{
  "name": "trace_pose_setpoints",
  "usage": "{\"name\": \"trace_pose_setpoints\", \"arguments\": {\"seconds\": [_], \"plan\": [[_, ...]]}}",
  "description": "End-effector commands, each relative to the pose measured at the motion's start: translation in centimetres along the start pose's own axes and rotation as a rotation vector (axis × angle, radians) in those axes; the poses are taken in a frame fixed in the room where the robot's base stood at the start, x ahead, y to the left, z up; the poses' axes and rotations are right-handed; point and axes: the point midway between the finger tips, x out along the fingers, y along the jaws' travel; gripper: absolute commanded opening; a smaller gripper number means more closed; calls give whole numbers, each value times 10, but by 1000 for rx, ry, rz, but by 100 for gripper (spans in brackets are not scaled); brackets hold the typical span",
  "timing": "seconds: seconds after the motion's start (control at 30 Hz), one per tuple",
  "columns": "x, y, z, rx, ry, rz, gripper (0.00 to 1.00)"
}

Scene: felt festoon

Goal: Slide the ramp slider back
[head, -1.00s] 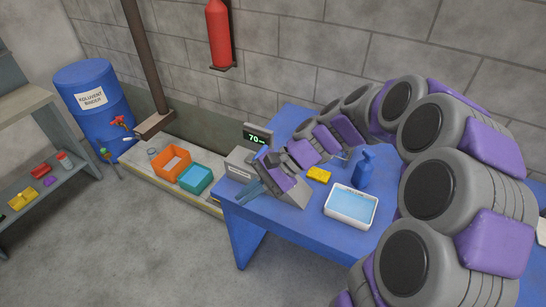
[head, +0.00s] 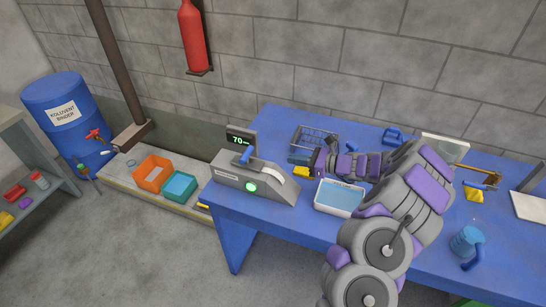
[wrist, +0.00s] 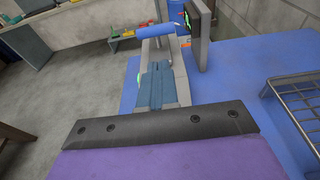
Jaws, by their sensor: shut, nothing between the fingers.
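The ramp device (head: 262,188) is a grey wedge-shaped housing with a lit green button, at the left end of the blue table. The ramp slider's blue handle (head: 245,155) stands near the upper left of the housing. The wrist view shows the same blue handle (wrist: 170,29) beyond my fingers. My gripper (head: 298,157) is to the right of the device, apart from the handle. Its teal fingers (wrist: 156,66) are shut and empty, pointing toward the device. My gripper hides part of the device in the wrist view.
A display reading 70 (head: 240,140) stands behind the device. Orange (head: 153,174) and teal (head: 180,186) bins sit on the ledge at left.

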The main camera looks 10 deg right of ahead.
Motion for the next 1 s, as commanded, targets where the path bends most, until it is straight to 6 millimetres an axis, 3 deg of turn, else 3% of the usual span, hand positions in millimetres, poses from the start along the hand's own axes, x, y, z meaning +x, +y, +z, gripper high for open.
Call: {"name": "trace_pose_setpoints", "arguments": {"seconds": [0.6, 0.8, 1.0], "plan": [[108, 2, -2, -4, 1, 5, 0], [130, 2, -1, -4, 0, 5, 0], [136, 2, 1, -3, 0, 5, 0]]}}
